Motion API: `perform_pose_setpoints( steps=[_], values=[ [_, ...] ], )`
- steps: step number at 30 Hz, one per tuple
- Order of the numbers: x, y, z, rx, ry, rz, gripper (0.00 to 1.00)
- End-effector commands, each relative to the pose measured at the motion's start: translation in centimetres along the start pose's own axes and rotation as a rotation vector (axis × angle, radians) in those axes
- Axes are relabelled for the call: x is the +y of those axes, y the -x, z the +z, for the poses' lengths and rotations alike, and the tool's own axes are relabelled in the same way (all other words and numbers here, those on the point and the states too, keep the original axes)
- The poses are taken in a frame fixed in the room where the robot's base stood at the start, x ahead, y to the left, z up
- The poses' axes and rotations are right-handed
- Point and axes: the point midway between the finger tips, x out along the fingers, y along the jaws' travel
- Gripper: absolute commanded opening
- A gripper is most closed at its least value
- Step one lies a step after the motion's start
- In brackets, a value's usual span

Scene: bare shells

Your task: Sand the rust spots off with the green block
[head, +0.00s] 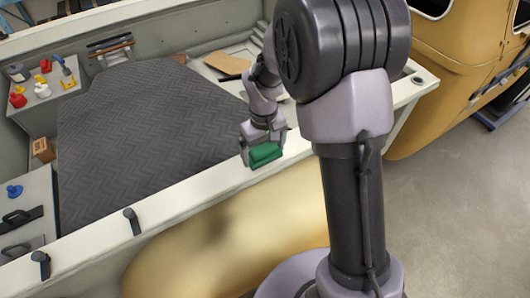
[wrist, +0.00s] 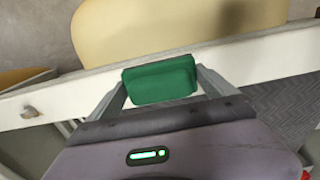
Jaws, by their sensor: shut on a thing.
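My gripper (head: 262,148) is shut on the green block (head: 266,155), at or just above the pale rim (head: 190,194) of the open vehicle body; I cannot tell if the block touches it. In the wrist view the green block (wrist: 160,82) sits between the two grey fingers of my gripper (wrist: 161,76). Below the rim is a yellow curved panel (head: 170,255), also in the wrist view (wrist: 130,25). A soft dark patch shows on it in both views, possibly a shadow. I see no clear rust spots.
Inside the body lies a dark ribbed floor (head: 140,140). A tray at the left holds bottles, among them a red one (head: 17,98). Dark hooks (head: 132,220) stick out along the rim.

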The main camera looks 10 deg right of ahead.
Motion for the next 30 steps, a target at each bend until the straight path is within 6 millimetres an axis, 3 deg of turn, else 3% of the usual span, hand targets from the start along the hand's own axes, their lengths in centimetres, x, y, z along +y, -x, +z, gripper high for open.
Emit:
perform_pose_setpoints(
  steps=[12, 30],
  values=[
    [-0.4, 3.6, -0.3, 0.001, -0.003, 0.001, 0.51],
    [-0.5, 3.4, -0.3, 0.001, -0.003, 0.0, 0.51]
  ],
)
